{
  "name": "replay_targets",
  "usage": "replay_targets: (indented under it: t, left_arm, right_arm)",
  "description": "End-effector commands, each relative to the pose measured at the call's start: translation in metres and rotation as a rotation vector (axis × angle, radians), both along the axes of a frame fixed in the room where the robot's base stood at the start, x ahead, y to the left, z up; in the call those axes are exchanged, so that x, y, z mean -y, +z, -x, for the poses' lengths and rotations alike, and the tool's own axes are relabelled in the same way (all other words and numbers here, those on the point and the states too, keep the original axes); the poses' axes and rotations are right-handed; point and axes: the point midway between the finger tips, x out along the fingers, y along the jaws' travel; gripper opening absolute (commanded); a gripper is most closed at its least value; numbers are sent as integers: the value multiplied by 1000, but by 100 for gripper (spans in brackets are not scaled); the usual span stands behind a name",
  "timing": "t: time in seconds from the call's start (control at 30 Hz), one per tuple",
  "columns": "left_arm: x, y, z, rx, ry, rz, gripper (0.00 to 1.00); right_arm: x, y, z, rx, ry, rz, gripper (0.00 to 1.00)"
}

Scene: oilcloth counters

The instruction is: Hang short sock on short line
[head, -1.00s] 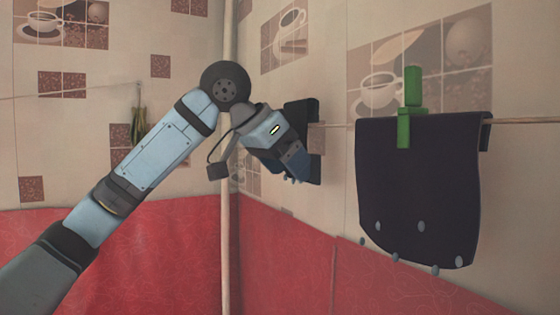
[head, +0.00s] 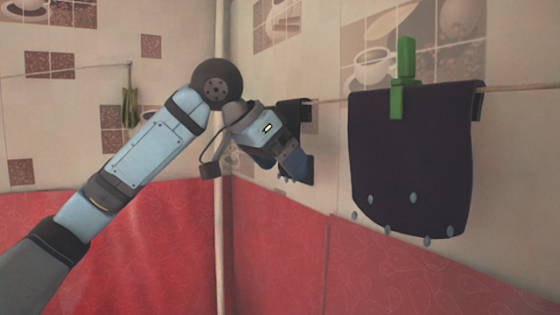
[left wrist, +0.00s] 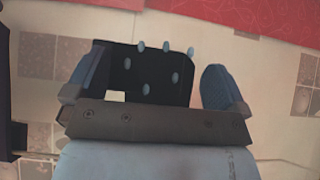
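The short sock (head: 308,170) is a small dark cloth with pale bluish dots, partly hidden behind my left gripper in the head view. Its top edge is about level with the pale line (head: 328,101) along the tiled wall; whether the line bears it is hidden. In the left wrist view the dark cloth (left wrist: 150,62) with several dots lies between my left fingers. My left gripper (left wrist: 155,85) is open, its two blue fingers wide apart on either side of the cloth. My right gripper is in neither view.
A larger dark cloth (head: 410,165) with pale dots hangs to the right, held by a green clothespin (head: 403,75). A pale post (head: 221,230) stands in the corner behind my arm. A small greenish thing (head: 130,108) hangs on the left wall. Red oilcloth (head: 290,265) covers the lower wall.

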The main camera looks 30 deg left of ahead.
Motion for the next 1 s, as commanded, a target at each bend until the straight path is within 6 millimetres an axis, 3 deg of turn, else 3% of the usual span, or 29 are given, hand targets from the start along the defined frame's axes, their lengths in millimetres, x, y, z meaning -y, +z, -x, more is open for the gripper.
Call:
replay_targets:
  t: [0.37, 0.8, 1.0]
  left_arm:
    - [-5, 11, 8, 2, 1, 1, 100]
    - [-37, 82, 63, 3, 0, 0, 100]
    - [-45, 99, 76, 1, 1, 0, 100]
  right_arm:
    - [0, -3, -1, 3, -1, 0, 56]
    - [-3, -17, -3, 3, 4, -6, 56]
    - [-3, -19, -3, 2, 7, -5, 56]
